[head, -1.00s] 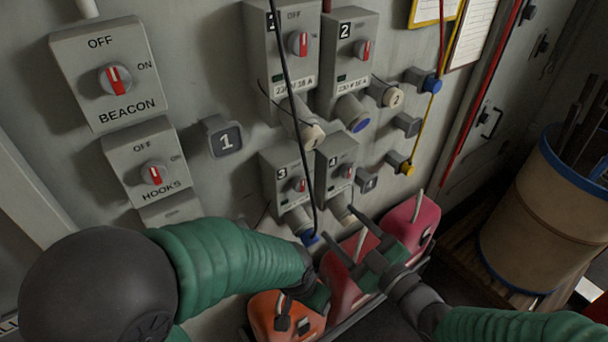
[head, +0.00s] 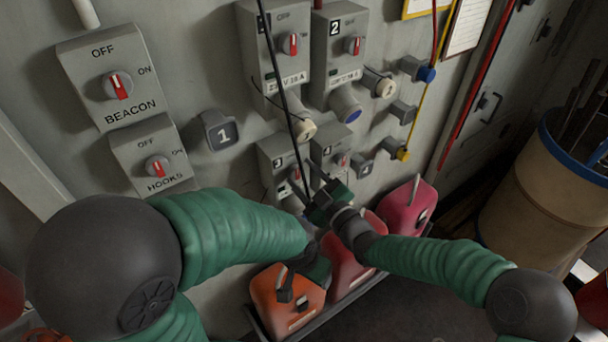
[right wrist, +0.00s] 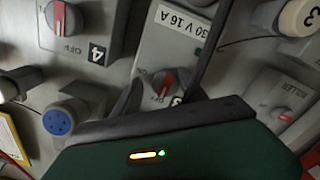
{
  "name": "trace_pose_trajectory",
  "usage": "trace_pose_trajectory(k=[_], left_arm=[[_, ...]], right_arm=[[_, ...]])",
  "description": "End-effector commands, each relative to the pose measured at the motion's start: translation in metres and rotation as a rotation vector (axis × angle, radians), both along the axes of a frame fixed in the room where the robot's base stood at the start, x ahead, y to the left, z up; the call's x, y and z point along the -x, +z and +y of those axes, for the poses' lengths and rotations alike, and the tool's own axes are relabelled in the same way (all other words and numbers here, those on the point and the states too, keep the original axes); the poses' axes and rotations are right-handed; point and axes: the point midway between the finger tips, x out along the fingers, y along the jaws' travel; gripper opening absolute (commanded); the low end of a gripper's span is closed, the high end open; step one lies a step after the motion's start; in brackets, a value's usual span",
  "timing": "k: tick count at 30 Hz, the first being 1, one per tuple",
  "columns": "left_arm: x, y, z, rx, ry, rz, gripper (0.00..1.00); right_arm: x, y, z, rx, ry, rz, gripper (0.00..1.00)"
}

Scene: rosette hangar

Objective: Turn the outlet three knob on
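The outlet three box (head: 279,154) is a small grey box on the wall, marked 3, with a red-marked grey knob (head: 296,174). My right gripper (head: 306,181) is at this box, its two dark fingers apart and pointing at the knob. In the right wrist view the outlet three knob (right wrist: 165,83) shows between the fingertips, with the OFF label beside it; its red mark lies roughly towards OFF. I cannot tell whether the fingers touch it. My left gripper (head: 312,266) is low, by the orange can; its fingers are not clear.
The outlet four box (head: 335,150) is close on the right. A dark cable (head: 281,85) hangs down past outlet three. Orange (head: 279,312) and red cans (head: 408,204) stand in a tray below. A barrel (head: 527,215) stands at the right.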

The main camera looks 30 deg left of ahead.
Motion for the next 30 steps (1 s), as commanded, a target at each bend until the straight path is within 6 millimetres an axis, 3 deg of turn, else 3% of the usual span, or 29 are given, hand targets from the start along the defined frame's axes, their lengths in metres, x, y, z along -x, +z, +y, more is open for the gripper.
trace_pose_trajectory(k=[1,11,20,30], left_arm=[[0.000,0.000,0.000,0.000,0.000,0.000,0.71],[0.000,0.000,0.000,0.000,0.001,0.000,0.71],[0.000,-0.002,0.000,0.000,0.001,0.000,0.71],[0.000,-0.022,0.000,0.000,0.001,0.000,0.71]], right_arm=[[0.001,0.000,0.001,0.000,0.001,-0.001,0.42],[0.002,0.003,0.001,-0.004,0.002,-0.004,0.00],[0.003,0.003,0.001,-0.012,0.003,0.009,0.00],[0.003,0.001,0.001,-0.077,0.004,0.162,0.00]])
